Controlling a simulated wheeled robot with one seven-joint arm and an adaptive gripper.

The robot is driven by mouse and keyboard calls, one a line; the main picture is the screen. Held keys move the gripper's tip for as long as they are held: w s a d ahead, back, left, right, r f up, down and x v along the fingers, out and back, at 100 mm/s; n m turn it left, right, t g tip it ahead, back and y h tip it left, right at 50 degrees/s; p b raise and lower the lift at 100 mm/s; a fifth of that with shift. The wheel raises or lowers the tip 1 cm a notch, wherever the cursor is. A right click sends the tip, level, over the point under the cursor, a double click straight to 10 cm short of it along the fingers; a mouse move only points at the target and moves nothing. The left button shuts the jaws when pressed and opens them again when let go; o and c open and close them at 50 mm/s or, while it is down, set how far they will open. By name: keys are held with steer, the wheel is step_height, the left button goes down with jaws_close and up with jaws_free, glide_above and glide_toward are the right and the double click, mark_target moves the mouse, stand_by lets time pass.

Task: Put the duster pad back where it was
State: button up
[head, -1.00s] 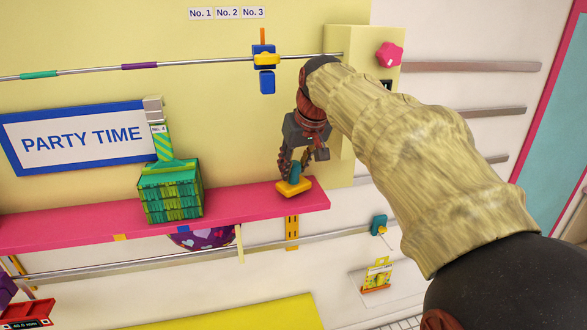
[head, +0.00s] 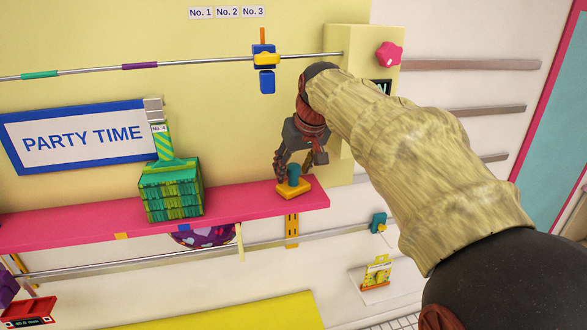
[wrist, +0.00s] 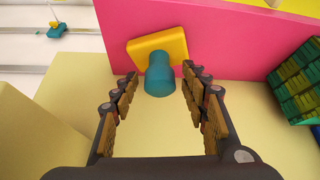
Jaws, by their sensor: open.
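The duster pad has a yellow square base (head: 293,190) and a teal knob handle (head: 294,172). It rests upright on the pink shelf (head: 95,222), close to the shelf's right end. My gripper (head: 290,172) is just above it, pointing down, with its fingers spread. In the wrist view the teal knob (wrist: 159,76) sits between the tips of my open fingers, with clear gaps on both sides. The yellow base (wrist: 157,50) lies flat on the pink surface beyond the fingertips.
A green striped box (head: 171,195) with a brush-like piece on top stands on the shelf to the left. A rail (head: 200,63) with a blue and yellow slider (head: 265,60) runs above. A cream wall box (head: 345,120) with a pink knob (head: 389,54) is close on the right.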

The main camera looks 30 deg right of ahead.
steer(key=d+v, duration=0.1)
steer(key=v, duration=1.1)
steer(key=s+a+f, duration=0.8)
steer(key=s+f, duration=0.3)
steer(key=f, duration=0.2)
steer(key=s+a+f+n, duration=0.1)
steer(key=s+a+f, duration=0.7)
steer(key=f, duration=0.6)
steer(key=s+b, duration=0.1)
steer(key=s, duration=0.1)
steer(key=shift+s+a+n+y, duration=0.3)
steer(key=shift+s+a+y, duration=0.05)
steer(key=shift+y, duration=0.05)
steer(key=shift+f, duration=0.1)
step_height(320, 180, down, 24)
steer(key=b, duration=2.4)
